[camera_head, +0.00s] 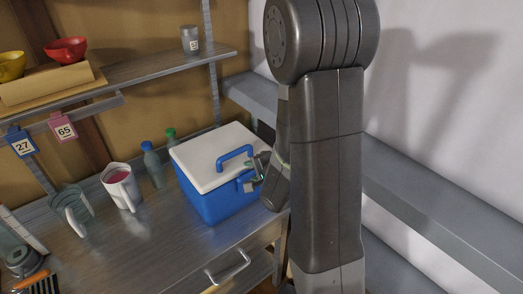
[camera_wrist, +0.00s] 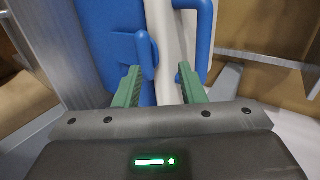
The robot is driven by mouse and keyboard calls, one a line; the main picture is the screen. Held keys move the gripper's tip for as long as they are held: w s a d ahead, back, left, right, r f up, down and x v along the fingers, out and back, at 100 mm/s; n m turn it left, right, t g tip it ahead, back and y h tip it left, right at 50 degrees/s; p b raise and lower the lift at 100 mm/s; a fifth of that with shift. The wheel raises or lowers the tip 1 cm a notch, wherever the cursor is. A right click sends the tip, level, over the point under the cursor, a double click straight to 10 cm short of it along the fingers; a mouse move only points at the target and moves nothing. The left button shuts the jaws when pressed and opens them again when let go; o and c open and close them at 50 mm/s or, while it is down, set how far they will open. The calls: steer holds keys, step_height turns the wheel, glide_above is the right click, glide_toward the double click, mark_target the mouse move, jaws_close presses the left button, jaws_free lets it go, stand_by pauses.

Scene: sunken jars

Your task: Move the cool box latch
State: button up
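The cool box (camera_head: 207,200) is blue with a white lid (camera_head: 203,158) and stands on the metal counter. The lid is down, and a blue handle (camera_head: 233,152) lies on top. The blue latch (camera_head: 244,180) is on the side facing my arm. My gripper (camera_head: 257,172) is at that side, close to the latch, and partly hides it. In the wrist view, the green fingers of my gripper (camera_wrist: 160,80) are apart. The latch (camera_wrist: 147,52) shows just ahead, nearer the left finger. I cannot tell if a finger touches it.
A white jug (camera_head: 121,188) with red contents, a glass jug (camera_head: 72,210) and bottles (camera_head: 151,160) stand left of the cool box. A shelf (camera_head: 150,70) with bowls runs above. A drawer handle (camera_head: 229,267) sticks out below the counter. Grey ledges line the right wall.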

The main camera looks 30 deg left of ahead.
steer(key=s+d+r, duration=0.1)
steer(key=d+r, duration=0.2)
steer(key=r, duration=0.6)
steer(key=shift+s+d+p, duration=0.25)
steer(key=shift+p, duration=0.15)
stand_by(0.5)
steer(key=v, duration=1.3)
steer(key=shift+d+r, duration=0.25)
steer(key=shift+r, duration=0.05)
steer(key=shift+s, duration=0.1)
stand_by(0.5)
steer(key=x, duration=1)
steer(key=shift+a+f, duration=0.2)
stand_by(0.4)
